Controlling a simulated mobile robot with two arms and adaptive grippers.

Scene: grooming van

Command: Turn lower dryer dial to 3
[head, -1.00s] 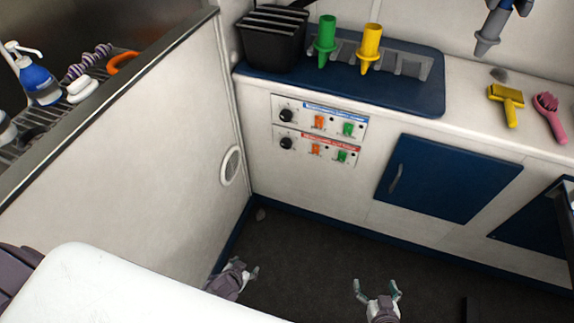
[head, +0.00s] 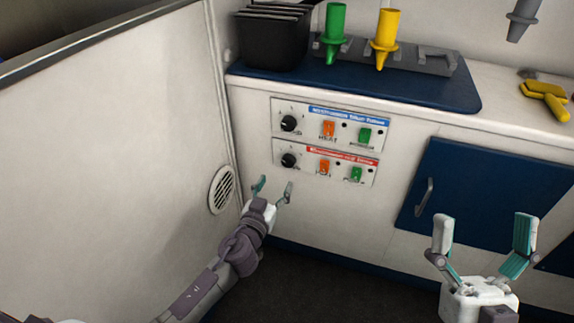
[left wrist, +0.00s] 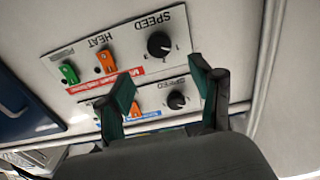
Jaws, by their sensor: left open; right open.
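The lower dryer panel (head: 326,163) has a red label strip, and its black speed dial (head: 289,160) is at the left end. In the left wrist view the picture is upside down, and this lower dial (left wrist: 159,44) shows beyond the fingers; its setting is too small to read surely. My left gripper (head: 273,187) is open and empty, just below the lower dial and apart from it. In the left wrist view its fingertips (left wrist: 160,76) straddle the space between the two dials. My right gripper (head: 484,236) is open and empty in front of the blue cabinet door.
The upper panel (head: 331,124) with a blue label and its own dial (head: 289,123) sits directly above. Orange and green switches lie right of both dials. A white side wall (head: 110,150) with a round vent (head: 221,190) stands close left. The blue door (head: 470,190) has a handle.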

